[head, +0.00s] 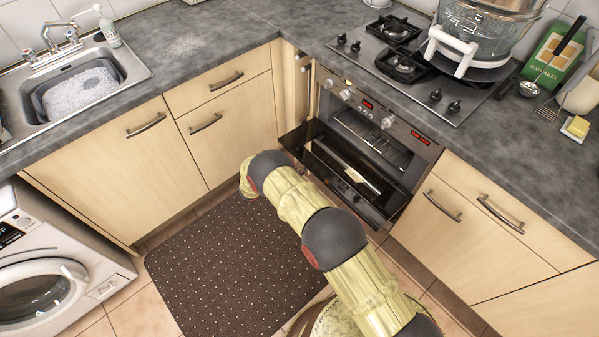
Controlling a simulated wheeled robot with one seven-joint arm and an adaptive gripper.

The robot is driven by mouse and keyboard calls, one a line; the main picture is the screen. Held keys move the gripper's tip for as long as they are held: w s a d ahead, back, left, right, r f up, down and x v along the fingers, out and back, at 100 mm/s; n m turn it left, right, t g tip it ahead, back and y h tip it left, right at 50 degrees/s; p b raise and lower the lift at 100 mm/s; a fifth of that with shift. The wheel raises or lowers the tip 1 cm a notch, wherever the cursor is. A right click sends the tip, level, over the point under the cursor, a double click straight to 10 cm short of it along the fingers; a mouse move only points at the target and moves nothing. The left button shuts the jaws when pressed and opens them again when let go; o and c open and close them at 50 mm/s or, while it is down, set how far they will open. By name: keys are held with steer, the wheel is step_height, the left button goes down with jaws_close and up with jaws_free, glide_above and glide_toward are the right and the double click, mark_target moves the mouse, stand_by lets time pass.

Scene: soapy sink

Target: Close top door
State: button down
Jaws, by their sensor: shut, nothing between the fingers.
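The oven (425,160) is built in under the hob, with a control panel of knobs and red displays. Its top door (322,148) is a dark glass panel, tilted down and partly open. Above its edge, the oven cavity with a rack (372,128) shows. My arm reaches from the bottom right up to the door's left side and bends down there. My gripper is not visible; whether it touches the door cannot be told.
Wooden cabinets with handles flank the oven on the left (150,160) and right (480,215). A washing machine (55,270) stands at the lower left. A dark dotted mat (215,270) covers the floor. A glass bowl (480,35) stands on the hob (400,70).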

steer(key=w+d+r+g+y+p, duration=0.3)
steer(key=d+r+y+p, duration=0.1)
steer(key=r+p, duration=0.55)
steer(key=w+d+r+g+y+p, duration=0.2)
steer(key=d+r+g+y+p, duration=0.15)
steer(key=r+p, duration=0.6)
steer(key=w+d+r+b, duration=0.1)
steer(key=w+d+r, duration=0.4)
steer(key=d, duration=0.1)
steer(key=shift+w+d+r+t, duration=0.15)
steer(key=shift+d+r+t, duration=0.2)
steer(key=shift+t, duration=0.1)
steer(key=shift+a, duration=0.15)
